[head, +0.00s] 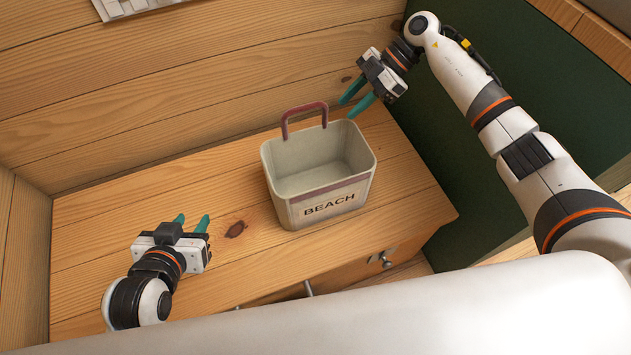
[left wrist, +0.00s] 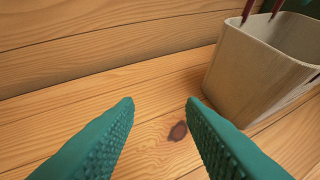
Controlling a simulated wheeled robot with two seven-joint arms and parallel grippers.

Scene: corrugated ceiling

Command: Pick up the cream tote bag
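The cream tote bag (head: 320,180) stands upright on the wooden cabinet top, with "BEACH" on its front and a dark red handle (head: 304,113) standing up at its back. It looks empty inside. In the left wrist view the bag (left wrist: 258,75) is at the upper right, beyond the fingers. My left gripper (head: 192,223) is open and empty over the cabinet top, left of the bag and apart from it; its green fingers (left wrist: 160,105) are spread in the left wrist view. My right gripper (head: 356,100) is open and empty, above and right of the bag's back right corner, apart from the handle.
The wooden cabinet top (head: 110,230) is clear around the bag. A plank wall (head: 180,85) runs behind it. A dark green panel (head: 540,85) stands on the right. A drawer with a metal knob (head: 386,258) is in the cabinet's front.

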